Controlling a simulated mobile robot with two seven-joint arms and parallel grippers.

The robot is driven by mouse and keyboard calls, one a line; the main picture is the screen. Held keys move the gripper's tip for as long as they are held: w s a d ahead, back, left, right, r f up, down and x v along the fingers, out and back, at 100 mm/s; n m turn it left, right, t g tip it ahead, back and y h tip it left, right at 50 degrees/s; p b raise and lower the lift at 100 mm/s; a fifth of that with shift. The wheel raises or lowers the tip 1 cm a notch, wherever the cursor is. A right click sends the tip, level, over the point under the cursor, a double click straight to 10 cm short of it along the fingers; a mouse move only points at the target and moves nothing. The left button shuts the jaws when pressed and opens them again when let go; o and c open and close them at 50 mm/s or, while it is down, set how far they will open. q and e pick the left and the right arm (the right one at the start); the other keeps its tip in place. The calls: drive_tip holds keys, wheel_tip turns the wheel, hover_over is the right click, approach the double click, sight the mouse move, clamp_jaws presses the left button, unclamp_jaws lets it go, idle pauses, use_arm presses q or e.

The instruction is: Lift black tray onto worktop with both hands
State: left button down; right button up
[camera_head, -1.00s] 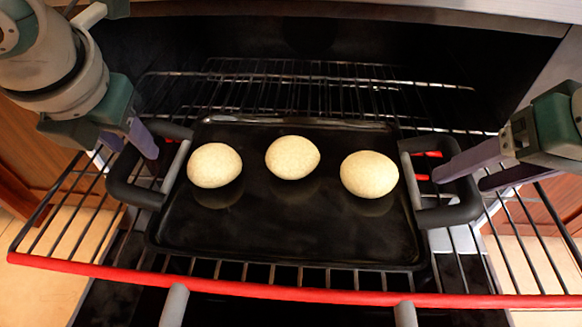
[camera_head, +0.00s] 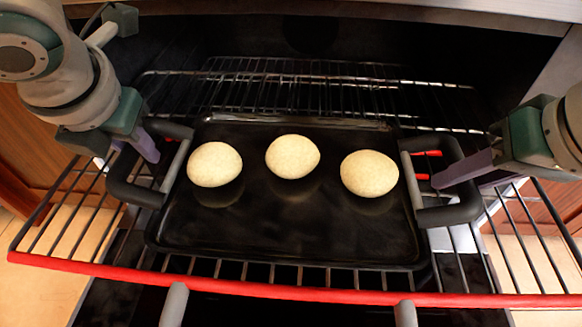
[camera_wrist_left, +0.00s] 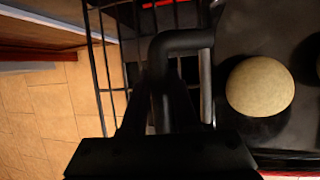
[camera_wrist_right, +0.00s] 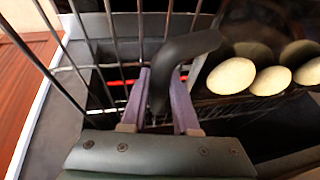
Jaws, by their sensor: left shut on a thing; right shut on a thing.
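The black tray (camera_head: 290,235) lies level on the pulled-out wire rack in the head view, with three pale round buns on it (camera_head: 292,157). It has a black loop handle at each end. My left gripper (camera_head: 148,158) is shut on the left handle (camera_head: 120,180); in the left wrist view the handle (camera_wrist_left: 180,42) runs between the dark fingers. My right gripper (camera_head: 442,178) is shut on the right handle (camera_head: 455,215); in the right wrist view the purple fingers (camera_wrist_right: 160,95) straddle the handle (camera_wrist_right: 185,47). The worktop is not clearly in view.
The wire rack (camera_head: 60,220) has a red front bar (camera_head: 290,293) and extends from the dark oven cavity (camera_head: 300,38). A metal edge (camera_head: 450,8) runs above the opening. Wooden cabinet fronts (camera_head: 30,140) and tiled floor (camera_head: 30,270) show at the sides.

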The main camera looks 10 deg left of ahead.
clamp_jaws()
use_arm(q)
drive_tip(key=shift+r, duration=0.15)
use_arm(e)
drive_tip(key=shift+r, duration=0.15)
idle(0.7)
